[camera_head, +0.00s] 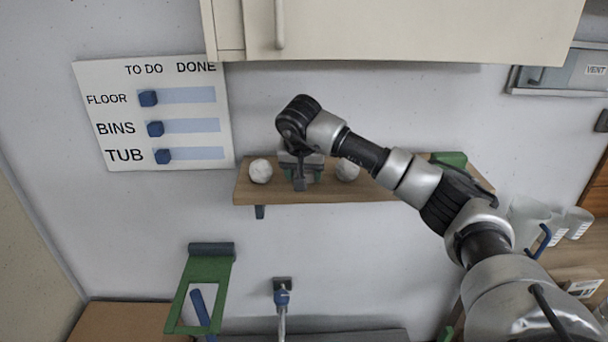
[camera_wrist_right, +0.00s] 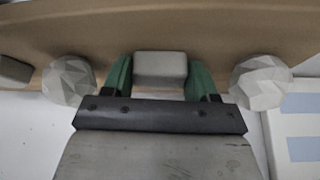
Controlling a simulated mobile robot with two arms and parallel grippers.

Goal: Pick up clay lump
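Two white faceted lumps sit on a wooden shelf (camera_head: 385,190) in the head view, one left (camera_head: 261,171) and one right (camera_head: 347,170) of my right gripper (camera_head: 301,180). In the right wrist view they flank the gripper, one at left (camera_wrist_right: 69,81) and one at right (camera_wrist_right: 261,82). A pale grey rounded block (camera_wrist_right: 160,67) lies between the green fingers of my right gripper (camera_wrist_right: 159,75). The fingers are apart, close along the block's two sides; whether they press on it is unclear. The arm hides most of this block from the head. My left gripper is out of view.
A green block (camera_head: 450,159) is at the shelf's right end. A cream cabinet (camera_head: 400,30) overhangs the shelf. A task board (camera_head: 152,113) hangs on the left wall. A green frame (camera_head: 205,270) and a blue-topped tap-like fitting (camera_head: 282,298) are below.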

